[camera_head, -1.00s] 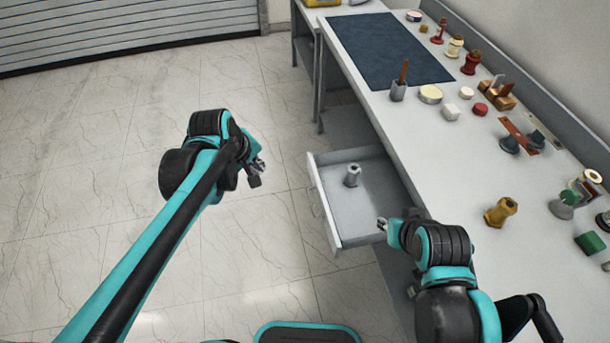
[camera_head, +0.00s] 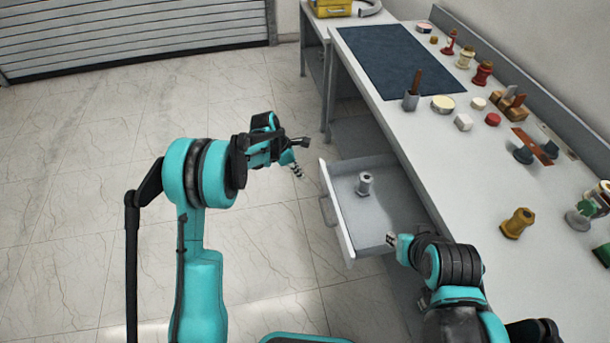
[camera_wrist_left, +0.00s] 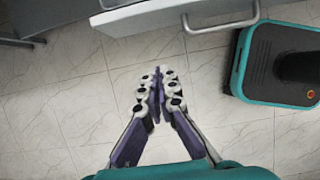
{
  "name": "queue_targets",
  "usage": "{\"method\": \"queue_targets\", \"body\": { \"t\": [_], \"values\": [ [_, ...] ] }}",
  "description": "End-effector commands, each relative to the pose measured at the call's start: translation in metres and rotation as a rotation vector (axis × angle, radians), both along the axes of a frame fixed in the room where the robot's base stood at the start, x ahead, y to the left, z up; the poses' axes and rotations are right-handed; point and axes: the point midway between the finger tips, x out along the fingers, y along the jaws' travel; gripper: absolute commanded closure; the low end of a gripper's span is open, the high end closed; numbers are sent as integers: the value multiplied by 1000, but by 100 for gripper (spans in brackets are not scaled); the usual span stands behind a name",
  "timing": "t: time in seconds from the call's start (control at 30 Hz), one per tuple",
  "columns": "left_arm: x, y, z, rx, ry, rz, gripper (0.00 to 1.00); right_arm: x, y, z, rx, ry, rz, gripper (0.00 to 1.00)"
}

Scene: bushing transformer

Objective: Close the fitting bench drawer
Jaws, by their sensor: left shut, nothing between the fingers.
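The fitting bench drawer (camera_head: 384,219) is pulled out from the grey bench (camera_head: 462,181), with a grey metal fitting (camera_head: 364,184) standing inside it. The drawer's front and its handle (camera_wrist_left: 222,25) show at the top of the left wrist view. My left gripper (camera_head: 298,170) is just left of the drawer front, apart from it, shut and empty; in the left wrist view its fingers (camera_wrist_left: 158,85) meet over the floor. My right gripper (camera_head: 392,239) is at the drawer's near right corner; its fingers are too small to tell whether they are open.
The bench top carries a dark blue mat (camera_head: 395,60), a brass fitting (camera_head: 517,222), a pot with a brown handle (camera_head: 411,99) and several small parts along the back. The tiled floor (camera_head: 85,190) left of the drawer is clear.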

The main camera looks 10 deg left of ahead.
Motion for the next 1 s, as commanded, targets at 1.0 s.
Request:
{"method": "queue_targets", "body": {
  "t": [1.0],
  "values": [
    [22,-67,-76,2,-3,-2,100,0,0,-40,0,0,0,70]
  ]
}}
